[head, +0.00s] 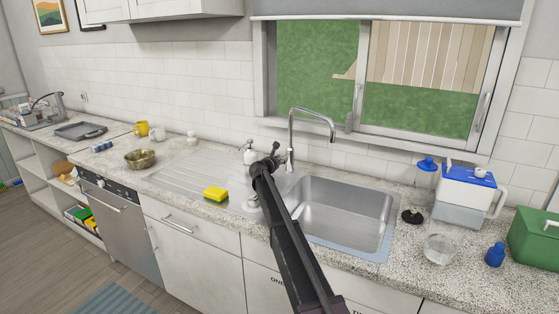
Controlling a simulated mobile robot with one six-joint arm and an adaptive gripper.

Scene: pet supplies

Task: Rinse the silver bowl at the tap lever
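A round metal bowl (140,160) with a slightly brassy sheen stands upright on the counter at the left, above the dishwasher. The tall chrome tap (312,112) rises behind the sink (345,205), its spout curving out to the right. The tap lever (290,160) appears to be the small part low on the tap, close behind my arm's end. My gripper (270,160) is dark, raised over the drainer just left of the sink, well to the right of the bowl. Its fingers are too small and dark to read. The sink basin looks empty.
A yellow sponge (215,193) lies on the ribbed drainer (185,180). A white bottle (249,155) stands behind my gripper. Yellow and white cups (142,128) stand behind the bowl. A glass bowl (441,248), blue-lidded container (465,198) and green box (535,238) crowd the right.

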